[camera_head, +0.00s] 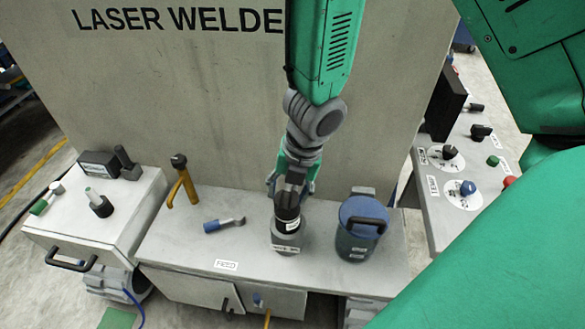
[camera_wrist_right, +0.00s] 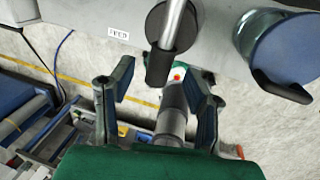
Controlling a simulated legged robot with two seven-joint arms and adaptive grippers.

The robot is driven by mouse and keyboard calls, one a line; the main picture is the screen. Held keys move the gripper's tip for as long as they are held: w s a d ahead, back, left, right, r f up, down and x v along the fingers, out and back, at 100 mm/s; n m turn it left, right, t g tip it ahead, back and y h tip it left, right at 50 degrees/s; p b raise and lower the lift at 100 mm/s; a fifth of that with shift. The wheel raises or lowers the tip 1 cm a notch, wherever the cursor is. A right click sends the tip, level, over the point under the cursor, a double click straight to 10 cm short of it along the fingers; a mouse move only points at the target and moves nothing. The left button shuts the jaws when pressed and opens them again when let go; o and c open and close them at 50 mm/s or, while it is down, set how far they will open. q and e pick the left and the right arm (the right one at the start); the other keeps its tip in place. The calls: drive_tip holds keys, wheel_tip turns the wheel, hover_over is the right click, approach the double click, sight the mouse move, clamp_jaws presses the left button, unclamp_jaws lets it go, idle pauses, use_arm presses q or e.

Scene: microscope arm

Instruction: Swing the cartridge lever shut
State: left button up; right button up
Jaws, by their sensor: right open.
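A black cylindrical unit (camera_head: 287,213) with a white label band stands on the front worktop, on a grey base. My right gripper (camera_head: 290,186) is open at its upper part, with fingers around or just behind it; contact cannot be told. In the wrist view my right gripper (camera_wrist_right: 160,95) shows its two dark fingers spread. A dark paddle (camera_wrist_right: 158,68) with a silver rod (camera_wrist_right: 173,22) above it lies just ahead of the fingers. A bronze upright lever (camera_head: 180,182) with a black knob stands further left. I cannot tell which part is the cartridge lever. My left gripper is not in view.
A blue-lidded jar (camera_head: 363,226) stands close right of the unit; it also shows in the wrist view (camera_wrist_right: 292,52). A blue-handled piece (camera_head: 222,225) lies to the left. A FEED label (camera_head: 226,264) marks the front edge. A large panel (camera_head: 190,90) rises behind.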

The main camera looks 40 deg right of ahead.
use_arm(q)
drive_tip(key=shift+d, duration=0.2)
use_arm(e)
wheel_tip(320, 180, up, 10)
drive_tip(key=s+d, duration=0.1)
drive_tip(key=shift+s+d+f, duration=0.15)
drive_tip(key=shift+s+f, duration=0.1)
drive_tip(key=shift+s, duration=0.05)
